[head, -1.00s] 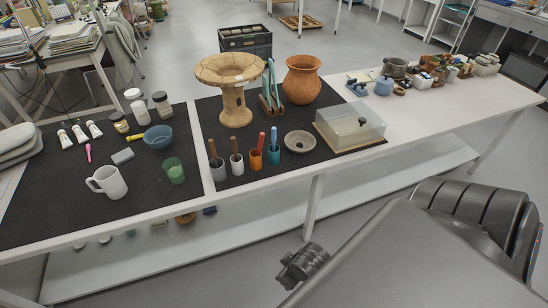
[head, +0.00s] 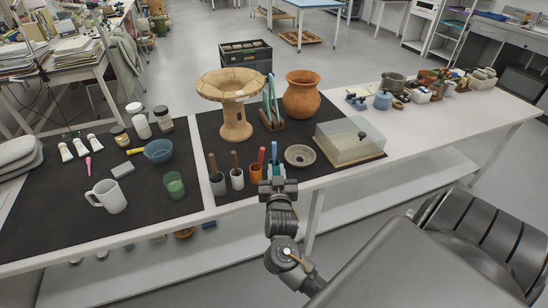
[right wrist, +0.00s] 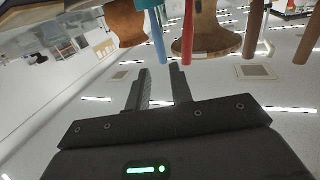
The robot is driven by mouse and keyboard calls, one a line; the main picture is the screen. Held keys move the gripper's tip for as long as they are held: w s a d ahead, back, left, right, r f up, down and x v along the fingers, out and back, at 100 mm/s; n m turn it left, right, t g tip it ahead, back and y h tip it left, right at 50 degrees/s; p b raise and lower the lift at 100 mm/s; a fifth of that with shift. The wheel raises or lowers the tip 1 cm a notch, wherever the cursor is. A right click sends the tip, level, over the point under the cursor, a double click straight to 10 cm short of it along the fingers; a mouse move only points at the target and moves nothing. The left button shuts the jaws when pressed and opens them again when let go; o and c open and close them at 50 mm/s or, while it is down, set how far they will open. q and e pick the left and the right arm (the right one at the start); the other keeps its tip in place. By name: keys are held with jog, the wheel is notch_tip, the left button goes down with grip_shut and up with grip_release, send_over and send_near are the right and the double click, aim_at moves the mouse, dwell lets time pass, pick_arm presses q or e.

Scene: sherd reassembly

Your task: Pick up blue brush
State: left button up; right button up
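The blue brush (head: 274,150) stands upright in a cup near the front edge of the dark mat; my right gripper hides most of that cup. The brush's blue handle also shows in the right wrist view (right wrist: 158,40), lined up between my fingertips and just beyond them. A red brush (head: 262,155) stands close by on its left, in an orange cup (head: 256,174). My right gripper (head: 278,182) is at the table's front edge, right in front of the blue brush. Its fingers (right wrist: 160,72) are apart with nothing between them. My left gripper is out of view.
Brown-handled brushes stand in a grey cup (head: 217,184) and a white cup (head: 236,179) to the left. A shallow stone bowl (head: 299,156) and a clear-lidded box (head: 350,143) lie to the right. A clay stand (head: 235,120) and an orange pot (head: 301,95) are behind.

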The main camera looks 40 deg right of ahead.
aim_at(274, 150)
jog(key=x, duration=0.5)
jog(key=shift+w+d+r+p, duration=0.15)
jog(key=shift+w+d+p, duration=0.1)
jog(key=shift+p, duration=0.05)
jog(key=shift+w+d+r, duration=0.1)
jog(key=shift+w+d, duration=0.15)
jog(key=shift+w, duration=0.15)
jog(key=x, duration=0.2)
jog(key=p+x, duration=0.1)
jog(key=x, duration=0.1)
jog(key=shift+w+f, duration=0.15)
jog(key=shift+f, duration=0.1)
grip_shut()
